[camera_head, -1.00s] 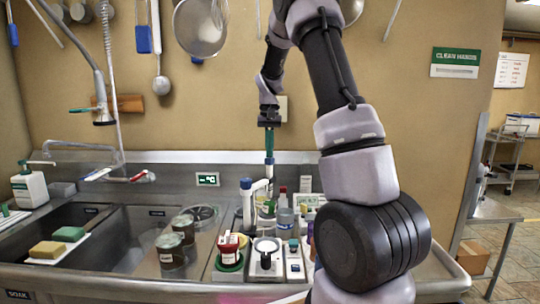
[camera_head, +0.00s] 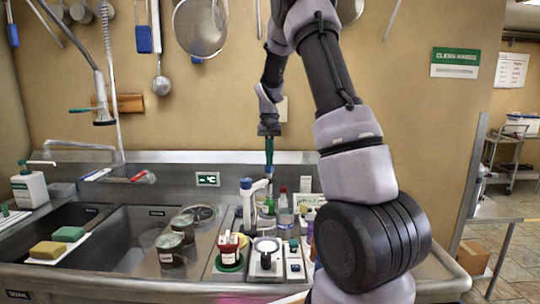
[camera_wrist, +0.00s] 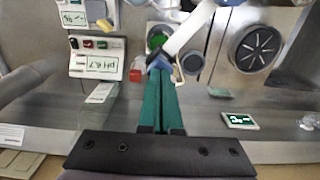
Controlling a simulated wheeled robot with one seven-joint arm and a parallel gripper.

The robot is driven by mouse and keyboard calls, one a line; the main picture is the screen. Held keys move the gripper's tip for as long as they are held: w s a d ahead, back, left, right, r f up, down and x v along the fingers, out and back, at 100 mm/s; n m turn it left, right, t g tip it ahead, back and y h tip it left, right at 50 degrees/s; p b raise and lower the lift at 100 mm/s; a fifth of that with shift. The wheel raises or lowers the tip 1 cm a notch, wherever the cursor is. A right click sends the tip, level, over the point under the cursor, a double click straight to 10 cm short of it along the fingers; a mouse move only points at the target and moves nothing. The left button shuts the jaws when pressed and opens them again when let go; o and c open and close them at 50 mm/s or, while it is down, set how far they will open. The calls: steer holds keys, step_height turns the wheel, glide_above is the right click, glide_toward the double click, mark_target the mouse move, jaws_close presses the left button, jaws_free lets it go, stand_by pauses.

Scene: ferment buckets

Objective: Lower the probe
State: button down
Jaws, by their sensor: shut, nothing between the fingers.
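My gripper (camera_head: 269,168) points down in the head view, its long green fingers shut with nothing between them. In the wrist view the fingers (camera_wrist: 161,80) taper together just at the blue end piece (camera_wrist: 160,63) of a white probe arm (camera_wrist: 188,36). I cannot tell whether they touch it. In the head view the white arm (camera_head: 259,186) reaches right from a stand with a blue-capped post (camera_head: 246,184), and its end is close under my fingertips. The probe's lower part is hard to make out. A meter (camera_wrist: 97,64) reads about pH 6.7.
A red-and-white jar (camera_head: 229,246) stands in front of the stand, beside a small scale (camera_head: 266,258). Bottles (camera_head: 285,216) stand close to the right of the probe arm. Lidded tubs (camera_head: 182,228) stand left, by the sink (camera_head: 118,240). A strainer (camera_head: 200,27) hangs above.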

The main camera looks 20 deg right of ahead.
steer(key=shift+f, duration=0.6)
steer(key=shift+r, duration=2.55)
